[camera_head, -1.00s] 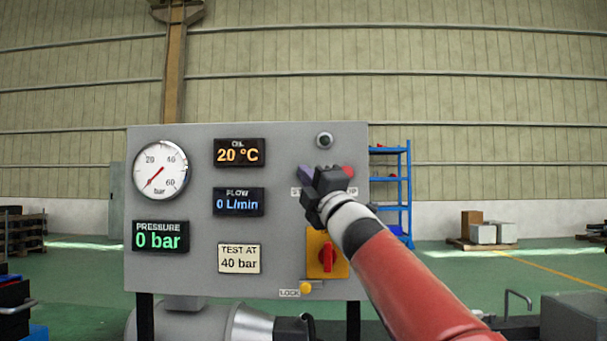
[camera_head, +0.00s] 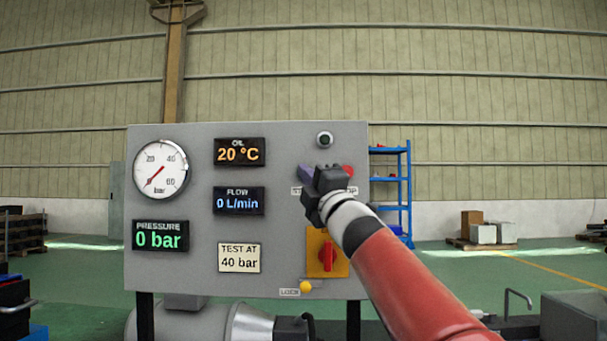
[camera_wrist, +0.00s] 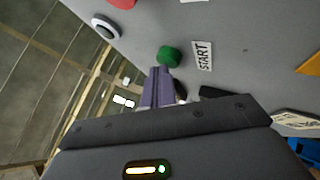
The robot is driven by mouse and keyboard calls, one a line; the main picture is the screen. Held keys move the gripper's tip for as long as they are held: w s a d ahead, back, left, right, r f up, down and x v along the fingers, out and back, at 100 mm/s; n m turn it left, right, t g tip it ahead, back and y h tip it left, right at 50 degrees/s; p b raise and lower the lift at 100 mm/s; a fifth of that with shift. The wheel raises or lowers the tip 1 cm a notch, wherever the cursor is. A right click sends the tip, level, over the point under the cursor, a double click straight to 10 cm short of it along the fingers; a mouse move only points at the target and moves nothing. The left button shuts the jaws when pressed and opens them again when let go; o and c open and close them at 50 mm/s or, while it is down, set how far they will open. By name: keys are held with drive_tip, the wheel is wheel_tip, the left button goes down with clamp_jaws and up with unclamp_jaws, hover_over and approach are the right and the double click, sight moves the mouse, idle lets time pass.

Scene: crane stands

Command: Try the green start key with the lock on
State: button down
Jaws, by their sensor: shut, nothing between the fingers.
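The green start key (camera_wrist: 169,56) shows in the wrist view on the grey panel, beside its START label (camera_wrist: 203,55). My gripper (camera_wrist: 163,72) is shut and empty, with its fingertips at the key; I cannot tell whether they touch it. In the head view my gripper (camera_head: 306,172) hides the start key. The yellow lock (camera_head: 306,287) sits at the panel's lower edge beside its LOCK label (camera_head: 289,292). The pressure display (camera_head: 160,237) reads 0 bar, and the flow display (camera_head: 238,201) reads 0 L/min.
The red stop key (camera_head: 348,171) is just right of my gripper. A dark round lamp (camera_head: 324,139) is above. A red rotary switch on a yellow plate (camera_head: 327,254) sits below, near my arm. The round gauge (camera_head: 161,175) is at the panel's left.

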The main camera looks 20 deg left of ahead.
drive_tip(key=shift+s+d+b, duration=0.15)
drive_tip(key=shift+s+b, duration=0.3)
drive_tip(key=shift+s, duration=0.25)
drive_tip(key=shift+s+d+b, duration=0.2)
drive_tip(key=shift+s+b, duration=0.25)
drive_tip(key=shift+s, duration=0.35)
drive_tip(key=shift+s+d+b, duration=0.2)
drive_tip(key=shift+s+b, duration=0.3)
drive_tip(key=shift+s, duration=0.35)
drive_tip(key=shift+s+d+b, duration=0.2)
drive_tip(key=shift+s+b, duration=0.25)
drive_tip(key=shift+s, duration=0.35)
